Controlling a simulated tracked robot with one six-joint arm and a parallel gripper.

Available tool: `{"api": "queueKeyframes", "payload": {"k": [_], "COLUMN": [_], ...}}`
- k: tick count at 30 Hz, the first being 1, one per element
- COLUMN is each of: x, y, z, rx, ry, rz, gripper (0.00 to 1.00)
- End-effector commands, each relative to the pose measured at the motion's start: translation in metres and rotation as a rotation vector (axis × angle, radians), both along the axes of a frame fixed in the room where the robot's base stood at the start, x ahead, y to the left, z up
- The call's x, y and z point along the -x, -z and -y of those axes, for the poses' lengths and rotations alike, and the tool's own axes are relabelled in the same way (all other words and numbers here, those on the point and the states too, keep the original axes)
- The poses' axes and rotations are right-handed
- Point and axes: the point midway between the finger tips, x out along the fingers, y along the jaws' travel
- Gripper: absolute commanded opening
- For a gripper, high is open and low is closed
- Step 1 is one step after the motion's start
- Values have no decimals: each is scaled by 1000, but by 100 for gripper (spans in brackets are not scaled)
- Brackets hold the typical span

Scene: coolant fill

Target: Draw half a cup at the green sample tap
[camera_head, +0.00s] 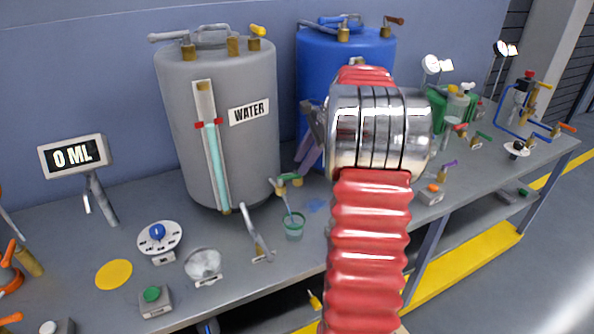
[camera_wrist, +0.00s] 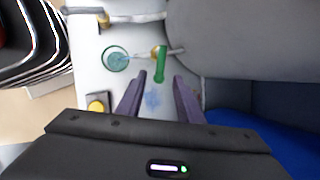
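The green sample tap (camera_head: 288,180) sits low at the right side of the grey WATER tank (camera_head: 262,150). A small clear cup with a green rim (camera_head: 293,228) stands on the bench below it. A pale streak, like a thin stream of water, runs from the tap's outlet to the cup; the level inside is too small to read. In the wrist view the tap's green handle (camera_wrist: 160,64) lies ahead of my gripper (camera_wrist: 158,90), with the cup (camera_wrist: 116,59) to its left. My purple fingers are apart and empty, near the handle; contact cannot be told.
A display (camera_head: 74,156) reads 0 ML. A lever (camera_head: 256,235) stands left of the cup. A blue patch (camera_head: 316,206) marks the bench right of the cup. The blue tank (camera_head: 312,60) stands to the right, partly behind my arm. A yellow-button box (camera_wrist: 98,103) is near the left finger.

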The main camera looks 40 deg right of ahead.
Motion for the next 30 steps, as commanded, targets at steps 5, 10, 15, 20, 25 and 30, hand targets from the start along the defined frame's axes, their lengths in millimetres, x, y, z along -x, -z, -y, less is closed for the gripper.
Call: {"api": "queueKeyframes", "payload": {"k": [5,10,15,20,25,30], "x": [-9,-14,-15,-15,-15,-15], "y": [24,38,41,41,41,41], "z": [-7,-11,-11,-11,-11,-11], "rx": [-1,0,0,0,0,0], "ry": [0,0,0,0,0,0], "rz": [-2,-1,0,0,0,0], "gripper": [33,33,33,33,23,11]}}
